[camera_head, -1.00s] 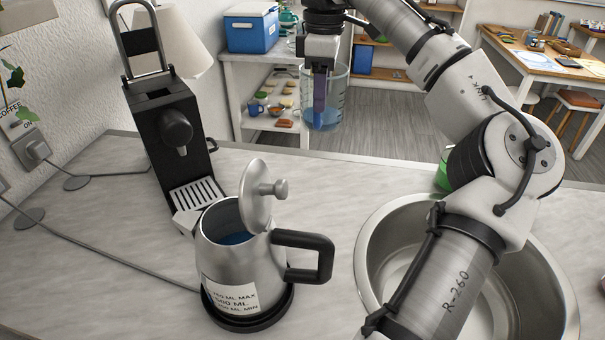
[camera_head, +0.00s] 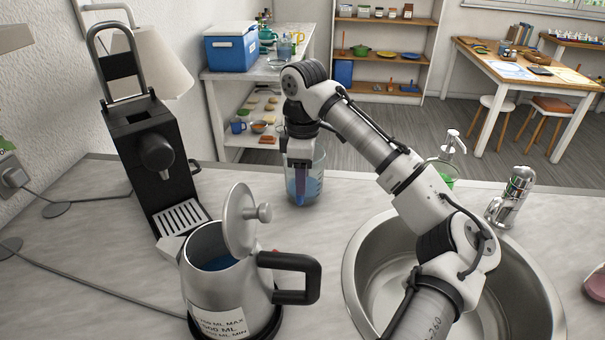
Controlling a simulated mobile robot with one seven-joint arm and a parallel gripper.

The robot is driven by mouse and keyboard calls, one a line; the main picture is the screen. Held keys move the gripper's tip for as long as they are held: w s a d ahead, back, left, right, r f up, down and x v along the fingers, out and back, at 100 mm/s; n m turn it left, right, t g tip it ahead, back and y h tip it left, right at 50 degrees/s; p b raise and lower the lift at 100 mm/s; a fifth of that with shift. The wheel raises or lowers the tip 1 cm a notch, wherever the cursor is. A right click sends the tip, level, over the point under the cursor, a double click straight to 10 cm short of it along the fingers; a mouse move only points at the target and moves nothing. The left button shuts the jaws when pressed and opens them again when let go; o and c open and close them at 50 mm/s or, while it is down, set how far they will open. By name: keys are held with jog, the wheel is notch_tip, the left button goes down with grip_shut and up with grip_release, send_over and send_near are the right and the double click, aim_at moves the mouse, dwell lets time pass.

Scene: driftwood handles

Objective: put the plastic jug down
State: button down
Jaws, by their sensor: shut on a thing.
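The clear plastic jug (camera_head: 316,188) holds blue liquid and is upright behind the kettle. My gripper (camera_head: 299,178) points down and is shut on the jug, with its finger at the near wall. The jug's base shows against the grey countertop (camera_head: 345,220), close to its back edge. I cannot tell whether the base touches the surface. My gripper hides part of the jug's rim and wall.
A steel kettle (camera_head: 217,275) with its lid raised and blue liquid inside stands in front. A black coffee machine (camera_head: 150,160) is at left. The sink (camera_head: 525,265), tap (camera_head: 511,197) and green soap bottle (camera_head: 447,165) are at right. Countertop around the jug is clear.

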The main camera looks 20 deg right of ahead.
jog(key=shift+f, duration=0.25)
jog(key=c, duration=0.7)
grip_release()
notch_tip(320, 180, up, 12)
jog(key=shift+b, duration=0.35)
